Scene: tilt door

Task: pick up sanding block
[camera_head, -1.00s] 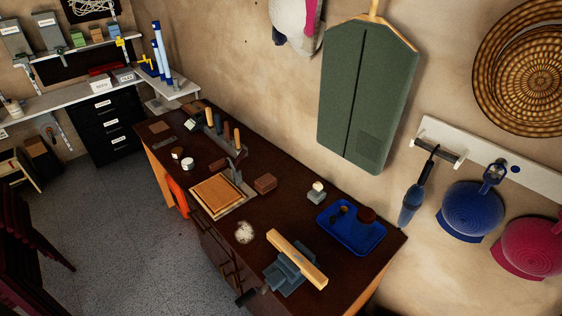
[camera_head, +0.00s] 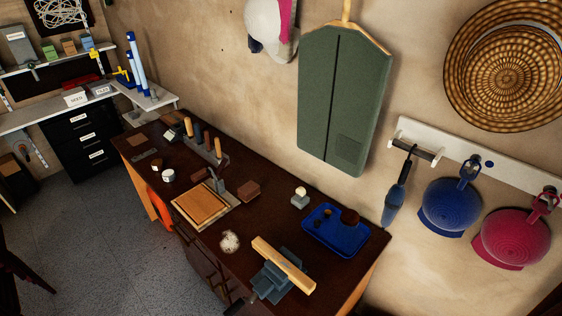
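A dark brown workbench (camera_head: 272,222) stands along the wall. A small reddish-brown block (camera_head: 248,190) lies on it, right of a square wooden board (camera_head: 201,206), and looks like the sanding block. A flatter brown piece (camera_head: 136,141) lies at the bench's far left end. The view is too small to tell for sure which is the sanding block. Nothing holds either piece. Neither of my grippers is in view.
A blue tray (camera_head: 322,246) with small dark items sits at the right end. A grey vise (camera_head: 270,283) with a light wooden bar (camera_head: 283,264) stands at the front edge. A tool rack (camera_head: 204,148) stands behind the board. Grey floor (camera_head: 80,235) is open at left.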

